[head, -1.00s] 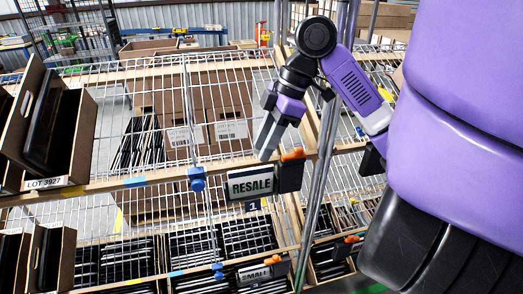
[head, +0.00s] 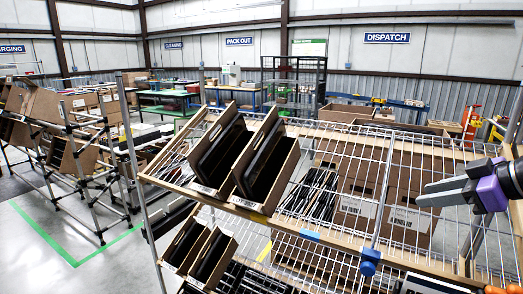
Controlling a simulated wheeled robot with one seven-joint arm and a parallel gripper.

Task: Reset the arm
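My gripper (head: 424,194) shows at the right of the head view, with grey fingers and a purple and black wrist. Its fingers point left, in front of the upper wire shelf (head: 340,135). The fingers look close together and I see nothing held between them, but I cannot tell whether they are fully shut. Most of my arm is outside the right edge of the view.
Two tilted brown cartons with dark flat items, a left one (head: 205,188) and a right one (head: 290,165), stand on the upper shelf. Smaller cartons sit below. A blue clamp (head: 370,262) hangs at the shelf's front. Another rack (head: 65,165) stands left, beyond clear floor (head: 30,265).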

